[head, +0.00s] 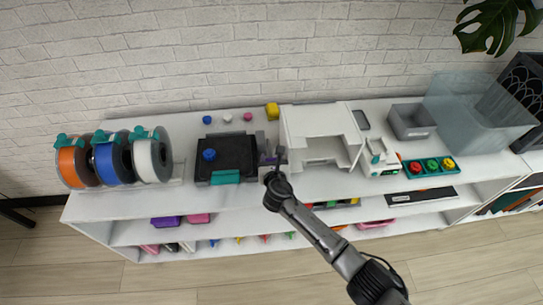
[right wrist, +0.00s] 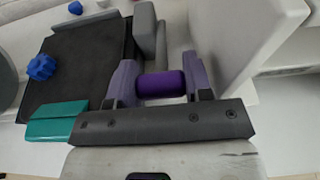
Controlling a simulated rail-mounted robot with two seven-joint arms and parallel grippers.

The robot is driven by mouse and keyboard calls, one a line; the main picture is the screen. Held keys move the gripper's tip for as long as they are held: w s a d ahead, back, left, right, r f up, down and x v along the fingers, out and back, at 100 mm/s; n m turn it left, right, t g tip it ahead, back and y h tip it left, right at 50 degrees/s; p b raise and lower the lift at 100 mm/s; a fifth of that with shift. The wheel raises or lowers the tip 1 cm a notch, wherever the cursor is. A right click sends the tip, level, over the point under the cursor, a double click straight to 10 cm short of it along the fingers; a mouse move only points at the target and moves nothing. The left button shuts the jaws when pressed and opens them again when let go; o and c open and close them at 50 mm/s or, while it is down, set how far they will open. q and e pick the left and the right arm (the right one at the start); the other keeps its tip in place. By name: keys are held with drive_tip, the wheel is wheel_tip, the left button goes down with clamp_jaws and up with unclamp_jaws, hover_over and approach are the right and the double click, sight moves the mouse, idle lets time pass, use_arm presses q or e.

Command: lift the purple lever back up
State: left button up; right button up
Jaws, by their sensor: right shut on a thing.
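The purple lever shows in the right wrist view as a short, dark purple cylinder (right wrist: 161,84), lying crosswise between the two fingers of my right gripper (right wrist: 161,88). The gripper is shut on it, one finger at each end. In the head view my right gripper (head: 271,159) is at the right edge of a black flat-bed machine (head: 226,154), beside a white open-fronted machine (head: 305,125). There the arm and fingers mostly hide the lever, so its tilt is hard to tell. My left gripper is not in view.
The black bed carries a blue knob (head: 209,154) and a teal front block (head: 225,177). The white machine's side wall stands close on the right. Spools (head: 152,158) stand at the left; a grey bin (head: 411,121) and a button panel (head: 431,166) stand at the right.

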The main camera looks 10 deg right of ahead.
drive_tip(key=shift+w+r, duration=0.2)
drive_tip(key=shift+r, duration=0.45)
drive_tip(key=o, duration=1)
drive_tip(key=shift+c, duration=0.2)
drive_tip(key=shift+o, duration=0.2)
drive_tip(key=shift+w, duration=0.1)
drive_tip(key=shift+f, duration=0.1)
drive_tip(key=shift+s, duration=0.2)
drive_tip(key=p+v, duration=0.3)
drive_tip(key=v, duration=1)
drive_tip(key=shift+s, duration=0.25)
